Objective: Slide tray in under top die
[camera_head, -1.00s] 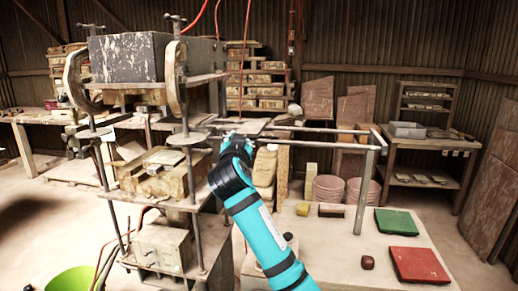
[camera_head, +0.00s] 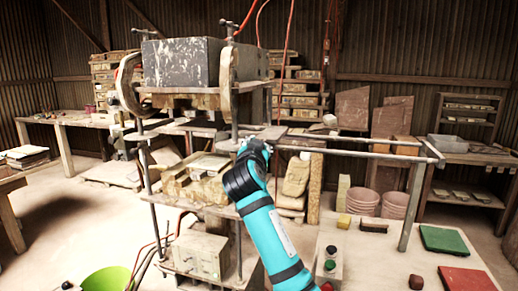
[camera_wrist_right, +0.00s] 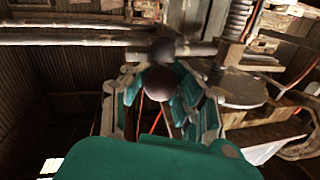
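The press stands left of centre in the head view, with a grey block on top and the top die (camera_head: 190,102) under its upper plate. The flat tray (camera_head: 271,133) lies at the left end of the two rails, beside the press's right post and partly under its edge. My right gripper (camera_head: 258,146) is at the tray's near side. In the right wrist view its fingers (camera_wrist_right: 160,88) close around a round brown knob (camera_wrist_right: 158,84); the exact contact is partly hidden. My left gripper is in neither view.
The rails (camera_head: 375,155) run right to a post on a pale table. Green (camera_head: 447,240) and red (camera_head: 466,279) slabs lie on that table. A lower die and a tiled stack (camera_head: 200,170) sit in the press below. A button box (camera_head: 328,265) is near my arm.

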